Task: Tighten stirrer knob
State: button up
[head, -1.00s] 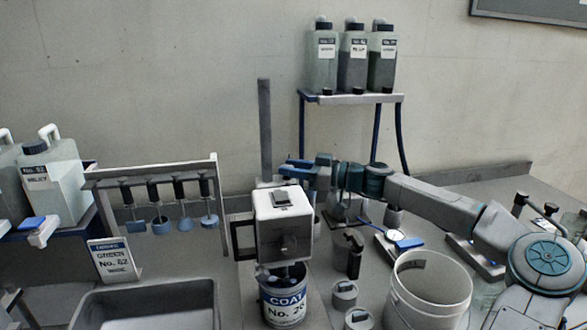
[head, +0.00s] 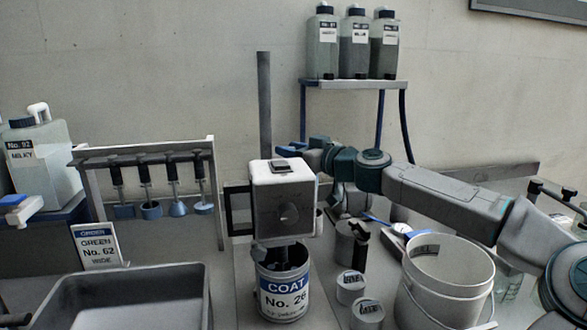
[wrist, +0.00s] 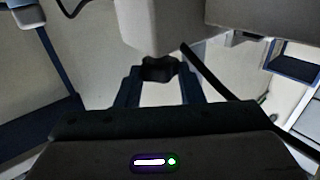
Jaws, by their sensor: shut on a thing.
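The stirrer knob (wrist: 160,69) shows in the wrist view as a small dark lobed piece beneath a pale housing. My gripper (wrist: 160,88) has one finger on each side of it and is shut on it. In the head view my gripper (head: 289,151) reaches in from the right, behind the top of the stirrer head. The knob cannot be made out there, so its tightness cannot be told.
A rack with several hanging stirrers (head: 148,160) stands left, behind a grey tray (head: 125,290). A white bucket (head: 445,285) and small lidded pots (head: 351,287) stand right of the can. A shelf (head: 355,84) with three bottles is behind my arm.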

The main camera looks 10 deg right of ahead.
jog(key=shift+s+a+f+m+t+h+b, duration=0.1)
jog(key=shift+m+t+h+b, duration=0.5)
jog(key=shift+h+b, duration=0.3)
jog(key=shift+a+f+m+t+h+b, duration=0.1)
jog(key=shift+m+t+h+b, duration=0.3)
jog(key=shift+m+h+b, duration=0.45)
jog(key=shift+h, duration=0.45)
jog(key=o, duration=1)
jog(key=shift+d, duration=0.15)
jog(key=shift+r, duration=0.1)
jog(key=shift+a, duration=0.2)
jog(key=shift+s, duration=0.15)
